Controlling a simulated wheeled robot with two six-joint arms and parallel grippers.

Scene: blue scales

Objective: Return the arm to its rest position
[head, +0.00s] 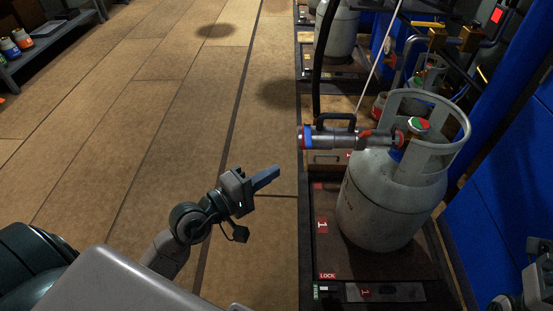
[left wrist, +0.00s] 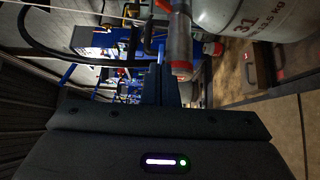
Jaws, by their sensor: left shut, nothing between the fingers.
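My left gripper (head: 266,179) is shut and empty. It hangs above the wooden floor, left of the scale and apart from the gas cylinder. In the left wrist view its closed fingers (left wrist: 159,86) point toward the blue racks. The grey gas cylinder (head: 385,205) stands upright on the scale; it also shows at the upper right of the left wrist view (left wrist: 240,18). A metal filling head (head: 335,137) with a black handle sits at the cylinder's valve. Part of my right arm shows at the lower right edge of the head view, with its fingers not clearly visible.
The dark scale platform (head: 325,255) carries the cylinder, with a control panel at its front. Another cylinder (head: 337,35) stands on a scale behind. Blue frames (head: 500,190) bound the right side. A shelf with containers (head: 50,35) stands far left. The floor (head: 130,120) between is clear.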

